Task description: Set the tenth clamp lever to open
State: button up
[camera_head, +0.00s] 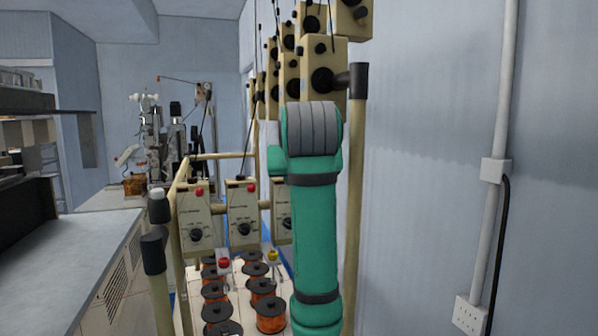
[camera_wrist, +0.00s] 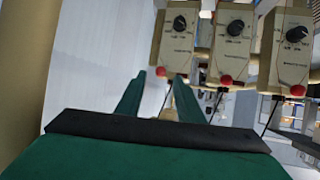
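A row of cream control boxes shows in the head view, with a left box (camera_head: 195,222) and a middle box (camera_head: 243,212). Each has a black dial and a red knob near its top. The wrist view shows such boxes upside down, with red knobs (camera_wrist: 226,80) at their lower ends. One more red knob (camera_wrist: 160,71) appears between and beyond my fingertips. My gripper (camera_wrist: 160,85) is open, with a gap between its two green fingers, and seems empty. My arm hides it in the head view. I cannot tell which lever is the tenth.
Copper-wound spools (camera_head: 270,313) with black caps stand below the boxes. A red ball knob (camera_head: 223,263) and a yellow ball knob (camera_head: 272,255) rise there. A cream post (camera_head: 356,200) stands beside my arm. A grey counter (camera_head: 70,250) is at left, the wall at right.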

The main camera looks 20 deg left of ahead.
jog(key=v, duration=0.6)
jog(key=shift+s, duration=0.35)
dwell(0.3)
jog(key=shift+r, duration=0.1)
jog(key=shift+w, duration=0.15)
